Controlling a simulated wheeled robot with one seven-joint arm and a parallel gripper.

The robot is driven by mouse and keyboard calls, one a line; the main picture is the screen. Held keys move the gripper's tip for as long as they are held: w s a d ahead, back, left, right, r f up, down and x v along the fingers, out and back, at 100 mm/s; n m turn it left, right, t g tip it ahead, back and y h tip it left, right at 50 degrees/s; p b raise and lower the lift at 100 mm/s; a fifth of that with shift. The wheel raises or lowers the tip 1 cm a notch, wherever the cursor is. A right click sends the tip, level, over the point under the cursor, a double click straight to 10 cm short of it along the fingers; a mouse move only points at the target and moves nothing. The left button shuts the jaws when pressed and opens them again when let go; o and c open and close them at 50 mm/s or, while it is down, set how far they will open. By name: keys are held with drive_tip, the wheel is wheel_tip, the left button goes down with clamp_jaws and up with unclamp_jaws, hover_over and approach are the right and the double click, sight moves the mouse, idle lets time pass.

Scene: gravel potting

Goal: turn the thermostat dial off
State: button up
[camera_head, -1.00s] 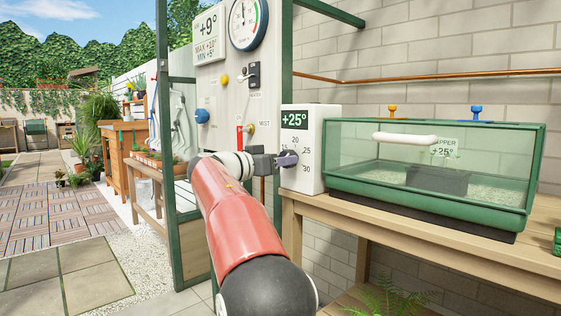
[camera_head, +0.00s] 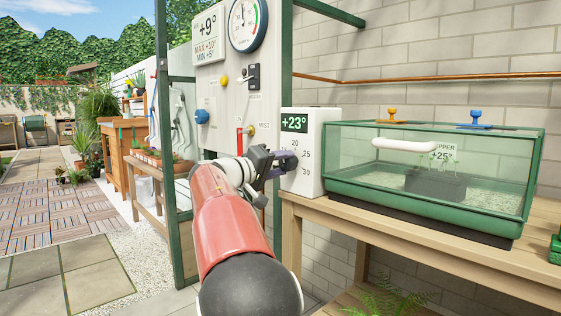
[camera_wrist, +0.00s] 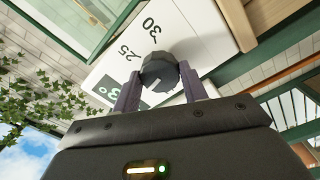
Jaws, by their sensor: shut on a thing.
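The thermostat is a white box (camera_head: 315,143) on the left end of the wooden bench, and its green display (camera_head: 294,123) reads +23°. Its dark round dial (camera_wrist: 160,72) sits between the two purple fingers of my gripper (camera_wrist: 158,88) in the wrist view. The printed numbers 25 and 30 show beside the dial there. In the head view my gripper (camera_head: 284,161) is at the box's left face, shut on the dial and mostly covering it. The wrist is rolled over.
A glass propagator (camera_head: 430,150) with a green frame and white handle stands on the bench (camera_head: 400,228) just right of the thermostat. A green post (camera_head: 288,60) and a panel with a gauge (camera_head: 247,24), switches and knobs are behind my arm.

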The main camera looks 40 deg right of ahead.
drive_tip(key=n+p, duration=0.1)
drive_tip(key=n, duration=0.2)
drive_tip(key=n+p, duration=0.2)
drive_tip(key=n, duration=0.1)
drive_tip(key=shift+r+n, duration=0.2)
drive_tip(key=shift+n, duration=0.1)
drive_tip(key=n+p, duration=0.4)
drive_tip(key=n, duration=0.1)
drive_tip(key=shift+n+p, duration=0.3)
drive_tip(key=n+p, duration=0.4)
drive_tip(key=shift+n+t, duration=0.3)
drive_tip(key=shift+t, duration=0.1)
drive_tip(key=n+p, duration=0.1)
drive_tip(key=n, duration=0.1)
drive_tip(key=shift+f+n, duration=0.1)
drive_tip(key=shift+n, duration=0.2)
drive_tip(key=shift+f+n, duration=0.1)
drive_tip(key=shift+n, duration=1.3)
drive_tip(key=o, duration=1)
